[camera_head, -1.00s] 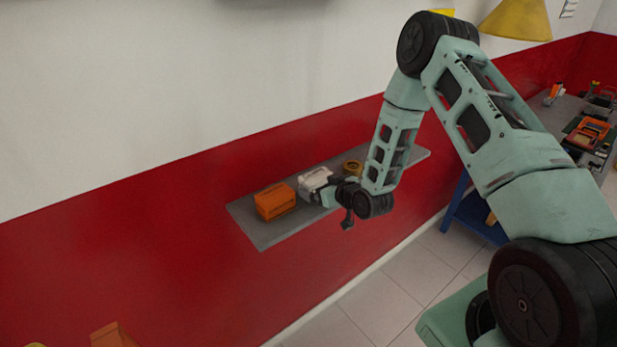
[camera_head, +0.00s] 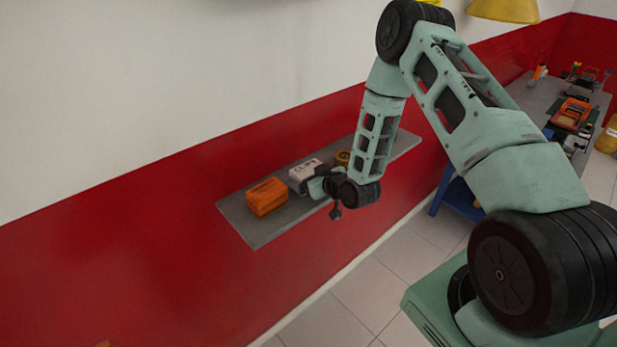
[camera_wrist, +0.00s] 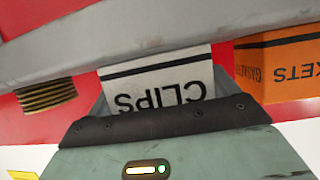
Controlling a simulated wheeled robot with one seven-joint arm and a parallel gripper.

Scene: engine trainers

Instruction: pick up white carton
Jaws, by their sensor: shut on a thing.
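The white carton (camera_head: 304,170), marked CLIPS, is at the grey wall shelf between an orange box and a yellow-brown roll. My gripper (camera_head: 317,186) reaches it from the front right and is shut on it. In the wrist view the carton (camera_wrist: 158,82) appears upside down between my fingers (camera_wrist: 163,100), its lettering facing the camera. The shelf edge meets the carton in that view, and I cannot tell whether the carton is clear of the shelf.
The orange box (camera_head: 267,196), marked GASKETS, stands close on the left along the shelf (camera_head: 262,232). The roll (camera_head: 343,157) is close on the right, partly behind my arm. A cluttered bench (camera_head: 535,98) is at far right.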

